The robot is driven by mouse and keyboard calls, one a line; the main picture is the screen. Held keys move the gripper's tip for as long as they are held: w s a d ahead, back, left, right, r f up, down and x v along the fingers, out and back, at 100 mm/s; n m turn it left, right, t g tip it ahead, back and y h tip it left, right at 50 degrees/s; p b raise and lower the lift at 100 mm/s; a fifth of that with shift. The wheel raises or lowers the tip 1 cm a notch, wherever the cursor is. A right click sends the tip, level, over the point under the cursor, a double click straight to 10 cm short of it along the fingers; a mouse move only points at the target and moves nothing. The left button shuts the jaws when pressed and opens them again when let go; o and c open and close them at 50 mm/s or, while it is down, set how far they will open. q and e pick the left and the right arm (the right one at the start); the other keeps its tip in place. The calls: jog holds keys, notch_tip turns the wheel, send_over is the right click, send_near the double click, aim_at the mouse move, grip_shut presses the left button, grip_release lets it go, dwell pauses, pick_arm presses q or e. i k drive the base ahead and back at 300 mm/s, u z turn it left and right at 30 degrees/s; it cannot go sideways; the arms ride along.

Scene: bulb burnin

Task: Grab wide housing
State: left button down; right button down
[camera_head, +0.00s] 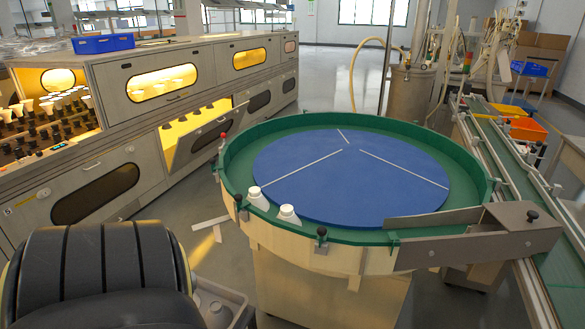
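Two small white housings stand on the green rim track of a round table, at its near left edge. The nearer, right one (288,215) has a broader, flared base and a narrow top. The other (255,195) is just behind it to the left and looks slimmer. They are close together, and both look upright. Neither of my grippers is in view, and nothing is touching the housings.
The round table (300,182) has a blue disc and a green rim. A metal guide arm (495,232) leads right toward a green conveyor (505,160). A grey crate (238,300) with white pieces stands at the lower left. A lit oven cabinet (150,110) fills the left.

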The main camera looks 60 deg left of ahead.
aim_at(286, 213)
jog(key=u, duration=1.9)
